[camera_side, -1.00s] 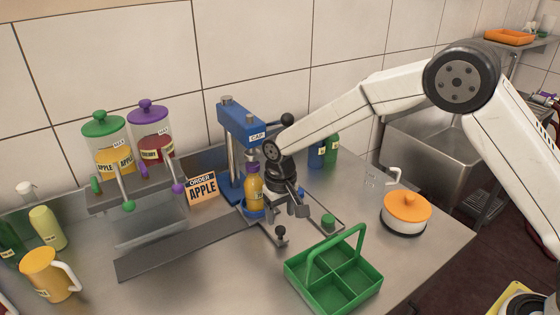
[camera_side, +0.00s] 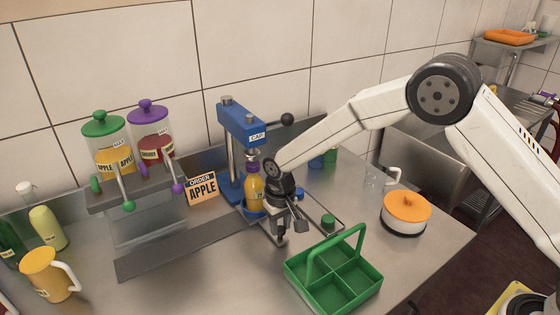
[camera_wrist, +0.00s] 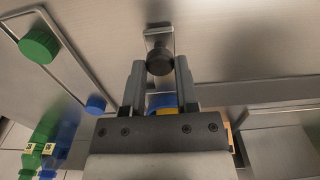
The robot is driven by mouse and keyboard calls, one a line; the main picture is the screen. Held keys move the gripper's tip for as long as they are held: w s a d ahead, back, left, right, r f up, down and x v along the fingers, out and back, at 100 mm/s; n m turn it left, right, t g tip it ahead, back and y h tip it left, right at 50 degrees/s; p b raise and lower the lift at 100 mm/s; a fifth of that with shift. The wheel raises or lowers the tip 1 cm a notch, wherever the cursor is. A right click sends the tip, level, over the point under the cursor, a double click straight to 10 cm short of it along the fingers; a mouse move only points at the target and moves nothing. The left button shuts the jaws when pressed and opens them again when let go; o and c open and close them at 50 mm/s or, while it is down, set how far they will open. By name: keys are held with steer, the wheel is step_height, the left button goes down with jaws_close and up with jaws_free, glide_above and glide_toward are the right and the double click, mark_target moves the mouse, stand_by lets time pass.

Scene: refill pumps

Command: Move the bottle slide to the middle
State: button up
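The bottle slide shows as a blue holder (camera_side: 256,209) under the blue cap press (camera_side: 243,128), at the right end of a dark track (camera_side: 185,247). A yellow bottle (camera_side: 254,187) with a purple top stands upright in it. The slide's black knob (camera_wrist: 159,60) sits on a metal arm in the wrist view; in the side view my gripper hides it. My gripper (camera_side: 281,240) is low over the table in front of the press. In the wrist view its two fingers (camera_wrist: 159,68) stand either side of the knob, with a gap on both sides.
A green divided caddy (camera_side: 335,272) stands to the right of my gripper, near a green cap (camera_side: 328,221) and an orange-lidded pot (camera_side: 407,209). An "ORDER APPLE" sign (camera_side: 202,188) and two juice dispensers (camera_side: 125,150) stand left of the press. The track left of the slide is clear.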

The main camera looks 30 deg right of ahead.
jaws_close()
steer(key=shift+a, duration=3.2)
steer(key=shift+a, duration=2.05)
steer(key=o, duration=0.8)
jaws_free()
